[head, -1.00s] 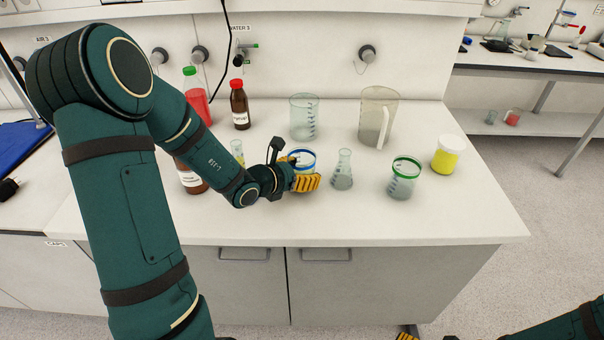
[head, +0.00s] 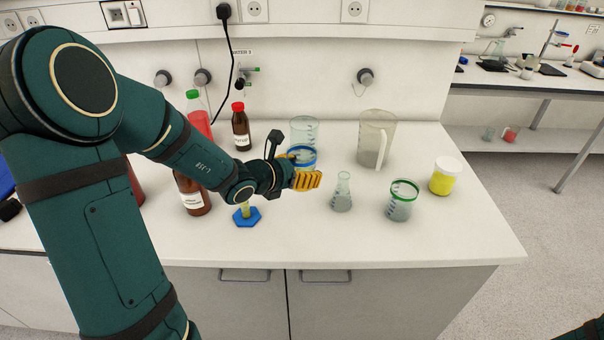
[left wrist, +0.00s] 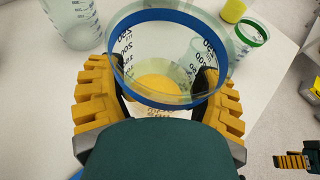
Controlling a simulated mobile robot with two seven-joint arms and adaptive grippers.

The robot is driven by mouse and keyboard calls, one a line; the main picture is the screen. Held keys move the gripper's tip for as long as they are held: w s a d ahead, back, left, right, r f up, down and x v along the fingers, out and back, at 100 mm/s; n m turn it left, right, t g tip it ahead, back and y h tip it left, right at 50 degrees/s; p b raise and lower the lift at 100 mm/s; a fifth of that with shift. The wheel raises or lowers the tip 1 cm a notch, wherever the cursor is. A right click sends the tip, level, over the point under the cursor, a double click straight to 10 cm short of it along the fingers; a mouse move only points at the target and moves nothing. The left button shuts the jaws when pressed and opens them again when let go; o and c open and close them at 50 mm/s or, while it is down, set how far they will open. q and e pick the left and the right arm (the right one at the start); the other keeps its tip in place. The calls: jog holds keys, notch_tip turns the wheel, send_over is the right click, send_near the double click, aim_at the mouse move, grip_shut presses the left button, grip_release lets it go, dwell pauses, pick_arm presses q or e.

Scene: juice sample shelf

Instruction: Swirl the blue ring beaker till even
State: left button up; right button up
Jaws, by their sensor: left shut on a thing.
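The blue ring beaker (head: 302,152) is clear, with a blue band at its rim and dark graduations. My left gripper (head: 304,178) is shut around its sides and holds it above the bench. In the left wrist view the beaker (left wrist: 165,18) stands between the two yellow fingers of my left gripper (left wrist: 160,95). A yellow-orange patch shows low inside it, with paler, clear areas around; how even the contents are is hard to tell. My right gripper (left wrist: 293,161) shows small at the lower right of the left wrist view, its opening unclear.
A conical flask (head: 341,192), a green ring beaker (head: 401,204) and a yellow jar (head: 446,176) stand to the right. Behind are a large beaker (head: 304,130) and a pitcher (head: 376,138). Bottles and a blue-footed cylinder (head: 246,216) are left. The front bench strip is clear.

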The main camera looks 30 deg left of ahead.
aim_at(310, 149)
pick_arm(q)
jog(key=shift+r+p, duration=1.85)
jog(key=shift+r, duration=1.05)
jog(key=shift+f, duration=0.1)
